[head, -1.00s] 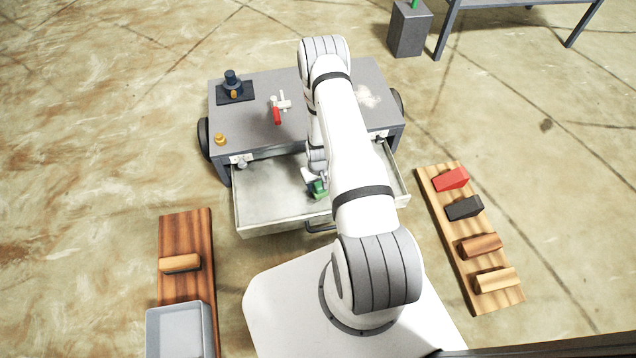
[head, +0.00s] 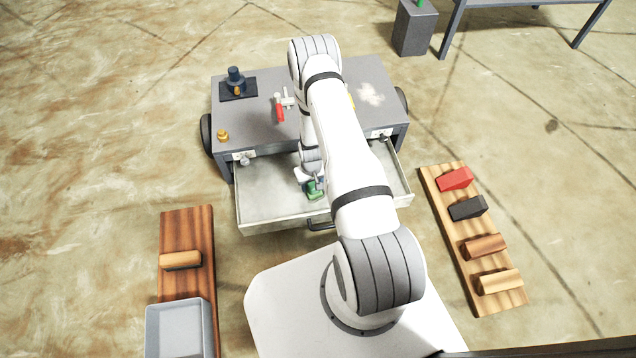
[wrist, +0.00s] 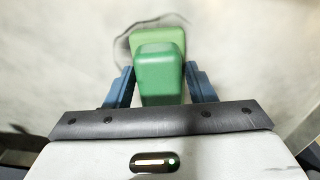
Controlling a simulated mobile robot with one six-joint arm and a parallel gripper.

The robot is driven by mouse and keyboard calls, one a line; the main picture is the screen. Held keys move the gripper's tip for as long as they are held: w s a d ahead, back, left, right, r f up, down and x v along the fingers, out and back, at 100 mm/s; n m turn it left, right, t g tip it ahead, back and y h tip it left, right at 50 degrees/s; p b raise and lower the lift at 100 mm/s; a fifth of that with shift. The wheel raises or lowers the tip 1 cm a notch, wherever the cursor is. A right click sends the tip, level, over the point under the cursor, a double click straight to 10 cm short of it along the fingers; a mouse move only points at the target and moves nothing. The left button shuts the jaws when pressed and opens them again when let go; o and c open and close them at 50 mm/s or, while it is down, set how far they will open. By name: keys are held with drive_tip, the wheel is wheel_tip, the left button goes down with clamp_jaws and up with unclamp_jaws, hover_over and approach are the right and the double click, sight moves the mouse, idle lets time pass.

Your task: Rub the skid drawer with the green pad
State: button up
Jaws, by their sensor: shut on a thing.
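The skid drawer (head: 270,197) is pulled out from the front of the grey skid, an open pale metal tray with a dark handle. My gripper (head: 312,183) is inside the drawer area, shut on the green pad (head: 314,193). In the wrist view, the blue fingers of my gripper (wrist: 160,88) stand on both sides of the green pad (wrist: 160,65), which has a darker green grip and a lighter green base. The base appears to be at the pale drawer floor (wrist: 60,60); I cannot tell if it touches. My arm hides part of the drawer's right side.
The skid top (head: 250,120) carries a red-handled valve (head: 279,108), a dark blue fitting (head: 235,80), and a pale dusty patch (head: 370,94). A wooden board (head: 450,215) with several blocks lies right. Another board (head: 190,225) with a grey bin (head: 180,330) lies left.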

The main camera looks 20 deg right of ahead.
drive_tip(key=shift+a, duration=0.25)
drive_tip(key=shift+f+b, duration=0.15)
drive_tip(key=shift+b, duration=0.15)
drive_tip(key=shift+s+d+f+b, duration=0.1)
drive_tip(key=shift+s+d+b, duration=0.1)
drive_tip(key=shift+d, duration=0.7)
drive_tip(key=shift+s+d+f+b, duration=0.1)
drive_tip(key=shift+s+d+b, duration=0.1)
drive_tip(key=shift+d, duration=0.65)
drive_tip(key=shift+c, duration=0.2)
drive_tip(key=shift+s+a+r+p, duration=0.15)
drive_tip(key=shift+s+p, duration=0.4)
drive_tip(key=shift+s, duration=0.85)
drive_tip(key=shift+w+a, duration=0.25)
drive_tip(key=shift+a, duration=0.7)
drive_tip(key=shift+w+a, duration=0.2)
drive_tip(key=shift+a, duration=0.7)
drive_tip(key=shift+s+d+b, duration=0.15)
drive_tip(key=shift+d+b, duration=0.15)
drive_tip(key=shift+d, duration=0.6)
drive_tip(key=shift+s+d+b, duration=0.15)
drive_tip(key=shift+d+b, duration=0.15)
drive_tip(key=shift+d, duration=0.6)
drive_tip(key=shift+a, duration=0.1)
